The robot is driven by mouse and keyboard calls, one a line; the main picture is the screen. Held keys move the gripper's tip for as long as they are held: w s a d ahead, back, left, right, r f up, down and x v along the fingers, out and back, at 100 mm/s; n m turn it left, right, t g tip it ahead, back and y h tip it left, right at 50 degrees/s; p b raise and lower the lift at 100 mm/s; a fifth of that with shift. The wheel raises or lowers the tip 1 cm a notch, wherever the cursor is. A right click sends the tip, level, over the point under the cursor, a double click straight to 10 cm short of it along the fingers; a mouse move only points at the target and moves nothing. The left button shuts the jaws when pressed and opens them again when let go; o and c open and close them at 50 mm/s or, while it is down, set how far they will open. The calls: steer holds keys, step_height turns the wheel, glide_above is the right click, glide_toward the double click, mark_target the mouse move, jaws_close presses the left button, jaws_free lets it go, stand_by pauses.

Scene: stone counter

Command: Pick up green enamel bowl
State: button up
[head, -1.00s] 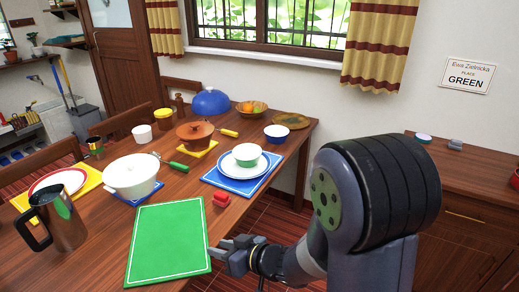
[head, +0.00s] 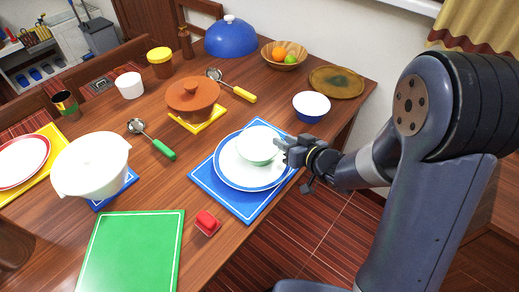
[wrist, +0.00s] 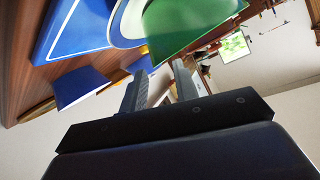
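The green enamel bowl (head: 258,146), pale inside and green outside, sits upright on a white plate with a blue rim (head: 234,176). The plate lies on a blue mat (head: 243,207). My gripper (head: 284,148) is at the bowl's right side, close to its rim. In the wrist view the bowl (wrist: 190,24) shows its green outer wall just beyond the fingertips. The two fingers of my gripper (wrist: 160,68) are apart with nothing between them. I cannot tell whether a fingertip touches the bowl.
A blue-and-white bowl (head: 311,106) stands behind my gripper. An orange lidded pot (head: 194,98), a white pot (head: 92,164), a red block (head: 206,222) and a ladle with a green handle (head: 152,139) are to the left. The green mat (head: 130,252) is bare.

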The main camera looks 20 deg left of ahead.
mark_target(259, 148)
steer(key=x, duration=0.5)
steer(key=shift+w+d, duration=0.15)
steer(key=shift+w, duration=0.05)
jaws_close()
